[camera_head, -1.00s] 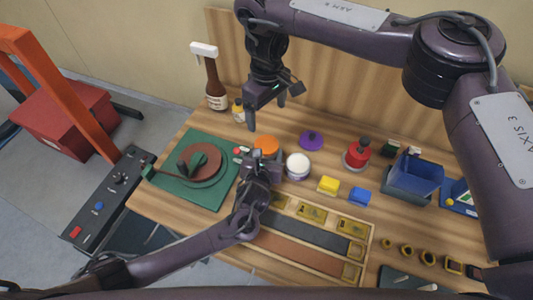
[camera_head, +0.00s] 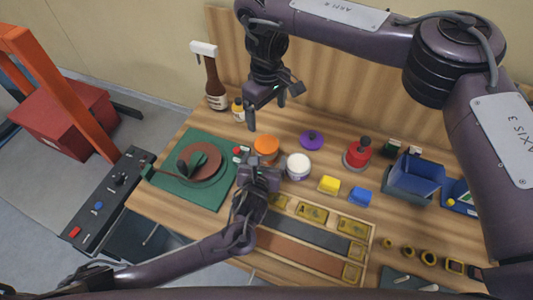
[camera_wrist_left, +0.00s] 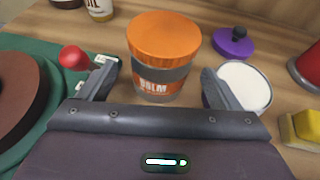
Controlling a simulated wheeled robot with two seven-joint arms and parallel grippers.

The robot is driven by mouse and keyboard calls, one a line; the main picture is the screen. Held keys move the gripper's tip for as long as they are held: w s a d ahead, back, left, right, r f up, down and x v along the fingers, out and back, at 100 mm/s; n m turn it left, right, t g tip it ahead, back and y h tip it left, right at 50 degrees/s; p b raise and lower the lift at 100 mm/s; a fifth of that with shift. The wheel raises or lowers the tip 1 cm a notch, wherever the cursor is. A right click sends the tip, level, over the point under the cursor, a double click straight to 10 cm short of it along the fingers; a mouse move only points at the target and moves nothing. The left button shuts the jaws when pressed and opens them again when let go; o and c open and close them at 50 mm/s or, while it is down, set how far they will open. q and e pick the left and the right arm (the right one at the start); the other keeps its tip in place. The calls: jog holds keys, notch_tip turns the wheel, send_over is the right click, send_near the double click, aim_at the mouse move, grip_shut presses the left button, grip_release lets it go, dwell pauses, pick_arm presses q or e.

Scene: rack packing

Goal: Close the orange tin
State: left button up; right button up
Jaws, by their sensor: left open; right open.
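The orange tin (camera_head: 266,147) stands upright on the wooden bench, with an orange lid on top. In the left wrist view the tin (camera_wrist_left: 160,75) has a grey band with lettering, and the lid (camera_wrist_left: 165,36) looks level on it; I cannot tell whether it is pressed down. My left gripper (camera_head: 259,167) is open just in front of the tin. Its fingers (camera_wrist_left: 160,88) show to either side of the tin's lower part, with nothing held. My right gripper (camera_head: 267,110) is open and empty, above and behind the tin.
A white-topped tin (camera_head: 298,167) stands close to the right of my left gripper, with a purple lid (camera_head: 312,140) behind it. A green mat (camera_head: 194,172) with brown discs lies left. Yellow (camera_head: 329,185) and blue (camera_head: 359,195) blocks lie right.

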aim_at(264, 160)
pick_arm(q)
jog(key=v, duration=0.4)
jog(key=shift+s, duration=0.25)
dwell(0.3)
